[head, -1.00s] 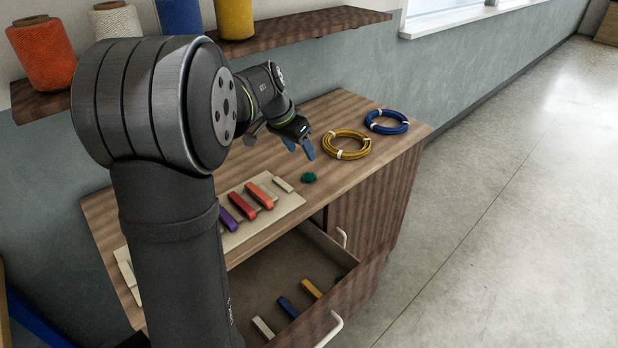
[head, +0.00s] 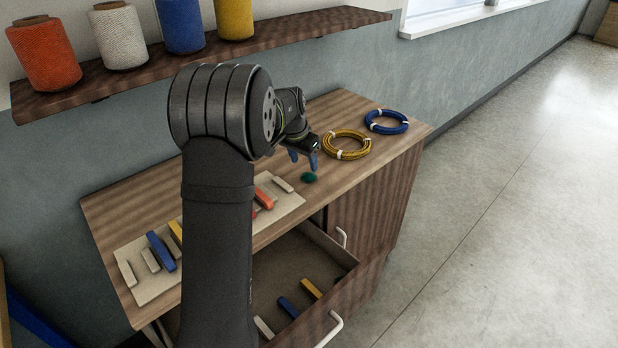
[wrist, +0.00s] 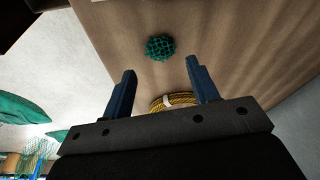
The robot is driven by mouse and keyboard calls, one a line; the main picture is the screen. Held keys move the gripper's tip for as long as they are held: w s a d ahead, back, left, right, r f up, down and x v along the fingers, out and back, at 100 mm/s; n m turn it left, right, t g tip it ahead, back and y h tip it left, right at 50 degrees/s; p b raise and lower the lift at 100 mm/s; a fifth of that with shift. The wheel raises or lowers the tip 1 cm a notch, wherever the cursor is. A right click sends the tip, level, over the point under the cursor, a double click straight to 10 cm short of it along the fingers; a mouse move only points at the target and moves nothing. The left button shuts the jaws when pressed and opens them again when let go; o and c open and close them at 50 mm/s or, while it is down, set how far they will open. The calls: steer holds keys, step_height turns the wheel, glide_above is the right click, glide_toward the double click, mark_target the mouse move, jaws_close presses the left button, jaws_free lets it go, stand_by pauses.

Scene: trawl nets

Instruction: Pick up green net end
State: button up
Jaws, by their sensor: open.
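The green net end (head: 310,178) is a small dark green bundle on the wooden worktop, near its front edge. In the wrist view the net end (wrist: 160,47) shows as a knotted green mesh ball, beyond the fingertips and roughly between them. My gripper (head: 303,162) has blue fingers and is open and empty, close behind and above the net end in the head view. In the wrist view its two fingers (wrist: 160,66) stand wide apart, with nothing between them. The net end is apart from both fingers, as far as I can see.
A yellow rope coil (head: 346,145) and a blue coil (head: 387,122) lie right of my gripper. A pale board (head: 287,203) with coloured pieces lies to the left. Below is an open drawer (head: 290,268) holding several pieces. A shelf (head: 300,29) with spools hangs behind.

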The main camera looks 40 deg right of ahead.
mark_target(309, 175)
steer(key=shift+d+x, duration=0.2)
steer(key=shift+x, duration=2.8)
steer(key=c, duration=1)
